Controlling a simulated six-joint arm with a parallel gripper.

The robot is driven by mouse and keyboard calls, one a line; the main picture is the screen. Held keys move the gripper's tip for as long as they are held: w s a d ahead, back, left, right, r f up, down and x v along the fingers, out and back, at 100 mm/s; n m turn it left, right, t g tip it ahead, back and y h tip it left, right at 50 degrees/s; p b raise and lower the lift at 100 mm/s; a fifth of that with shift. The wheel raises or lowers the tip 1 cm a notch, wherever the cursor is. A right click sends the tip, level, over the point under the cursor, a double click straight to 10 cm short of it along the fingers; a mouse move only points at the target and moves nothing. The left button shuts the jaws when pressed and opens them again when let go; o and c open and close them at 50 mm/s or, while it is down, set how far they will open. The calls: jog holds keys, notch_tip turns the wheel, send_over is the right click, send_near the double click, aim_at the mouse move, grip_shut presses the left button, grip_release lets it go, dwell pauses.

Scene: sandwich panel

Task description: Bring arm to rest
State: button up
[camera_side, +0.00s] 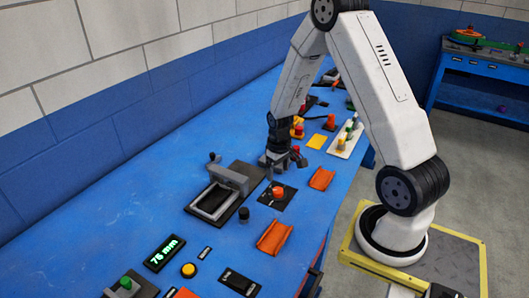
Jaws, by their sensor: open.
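My gripper (281,162) hangs down over the blue table (110,215), near its middle. It is small and dark in the picture, and it is open with nothing visible between its fingers. A black plate with a red-orange knob (278,191) lies just in front of it. A grey frame-shaped fixture (215,199) with a clamp bar stands to its left on a dark plate. My white arm arches up from its base at the right and down to the gripper.
Orange curved holders (275,238) and (321,179) lie near the front edge. A display reading 75 mm (164,253) and a yellow button (188,270) are at the front left. A white strip with colored knobs (346,138) lies behind the gripper. The table's left part is clear.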

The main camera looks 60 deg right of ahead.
jog(key=s+a+r+n+t, duration=0.1)
jog(key=s+a+r, duration=0.2)
jog(key=a+r, duration=0.3)
jog(key=s+a+r+n+t, duration=0.1)
jog(key=a+r, duration=0.5)
jog(key=a, duration=0.6)
jog(key=shift+s+a+n+t, duration=0.3)
jog(key=shift+s+a+n, duration=0.15)
jog(key=shift+s, duration=0.55)
